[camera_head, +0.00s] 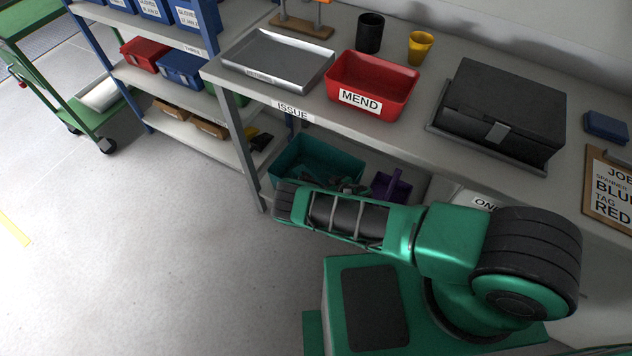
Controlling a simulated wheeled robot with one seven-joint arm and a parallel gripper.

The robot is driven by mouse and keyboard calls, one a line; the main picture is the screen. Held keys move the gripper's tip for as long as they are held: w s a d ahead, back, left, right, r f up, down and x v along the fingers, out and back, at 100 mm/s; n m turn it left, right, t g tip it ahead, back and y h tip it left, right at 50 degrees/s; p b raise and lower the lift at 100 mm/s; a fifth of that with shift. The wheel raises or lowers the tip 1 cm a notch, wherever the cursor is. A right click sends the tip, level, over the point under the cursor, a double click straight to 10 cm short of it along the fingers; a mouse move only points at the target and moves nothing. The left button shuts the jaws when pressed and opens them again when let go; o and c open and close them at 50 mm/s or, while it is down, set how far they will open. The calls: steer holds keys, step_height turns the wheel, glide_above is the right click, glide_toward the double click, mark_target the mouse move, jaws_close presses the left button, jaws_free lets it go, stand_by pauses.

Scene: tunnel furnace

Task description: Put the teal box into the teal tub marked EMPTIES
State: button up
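A teal tub (317,151) stands on the low shelf under the bench, in the middle of the view. Its front is hidden by my arm, and no EMPTIES mark can be read on it. My green arm reaches left across the view, with its far end in front of the tub. My gripper (343,186) seems to be the small dark and green parts just behind the arm, at the tub's near side. Its fingers are too hidden to tell whether they are open or hold anything. I cannot make out a separate teal box.
A purple caddy (390,187) stands right of the tub. On the bench are a metal tray (278,62), a red MEND bin (372,88), a black cup (370,33), a yellow cup (420,48) and a black case (503,110). Shelving and a green cart (60,75) stand left. The left floor is clear.

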steer(key=shift+s+r, duration=0.1)
steer(key=shift+r, duration=0.05)
steer(key=v, duration=1)
steer(key=shift+d, duration=0.2)
steer(key=shift+s, duration=0.15)
